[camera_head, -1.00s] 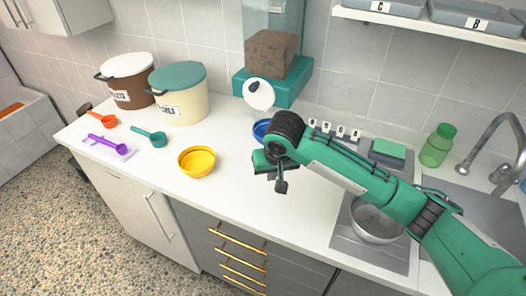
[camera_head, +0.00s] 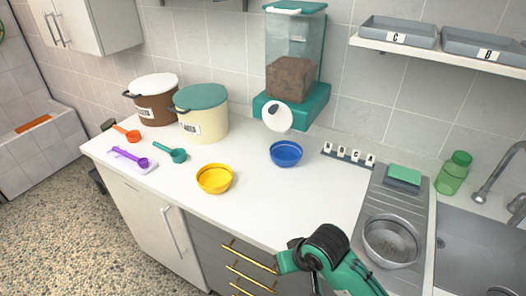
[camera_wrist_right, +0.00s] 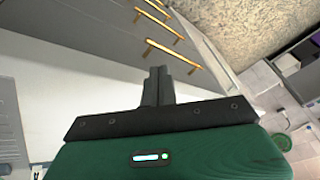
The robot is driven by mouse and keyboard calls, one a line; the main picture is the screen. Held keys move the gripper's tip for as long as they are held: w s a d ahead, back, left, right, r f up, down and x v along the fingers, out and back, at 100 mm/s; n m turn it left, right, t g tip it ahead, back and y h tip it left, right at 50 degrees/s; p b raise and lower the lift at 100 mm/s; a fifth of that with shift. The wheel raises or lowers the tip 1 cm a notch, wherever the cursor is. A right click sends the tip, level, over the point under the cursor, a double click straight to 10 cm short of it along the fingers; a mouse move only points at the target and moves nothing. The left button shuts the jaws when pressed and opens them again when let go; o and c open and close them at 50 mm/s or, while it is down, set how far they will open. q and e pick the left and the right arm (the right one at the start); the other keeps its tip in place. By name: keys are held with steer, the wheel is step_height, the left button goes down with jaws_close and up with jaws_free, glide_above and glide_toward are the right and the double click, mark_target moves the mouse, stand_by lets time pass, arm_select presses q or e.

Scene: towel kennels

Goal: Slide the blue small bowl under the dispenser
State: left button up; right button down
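The blue small bowl (camera_head: 286,154) stands upright on the white counter, in front of the dispenser (camera_head: 293,84) and apart from its teal base. The dispenser has a clear hopper with brown kibble and a round white disc (camera_head: 277,116) at its front. The bowl lies slightly to the right of and nearer than that disc. My right gripper (camera_head: 284,262) is low at the counter's front edge, well away from the bowl. In the right wrist view its fingers (camera_wrist_right: 157,84) are together, with nothing between them. My left gripper is not in view.
A yellow bowl (camera_head: 214,179) stands left of the blue one. Letter blocks (camera_head: 348,155) stand to its right, before the drainer with a metal bowl (camera_head: 391,241) and green sponge (camera_head: 404,175). Two lidded bins (camera_head: 201,113) and several scoops are at left. Counter between both bowls is clear.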

steer(key=s+d+f+h, duration=0.3)
steer(key=s+d+f, duration=0.85)
steer(key=s, duration=0.35)
steer(key=s+d+f+g, duration=0.1)
steer(key=s+f, duration=0.1)
steer(key=f, duration=1.2)
steer(key=s+d+f+g, duration=0.1)
steer(key=s+f, duration=0.1)
steer(key=f, duration=1.2)
steer(key=s+d+f, duration=0.3)
steer(key=s+f, duration=1.3)
steer(key=s, duration=0.2)
steer(key=shift+f+g, duration=0.4)
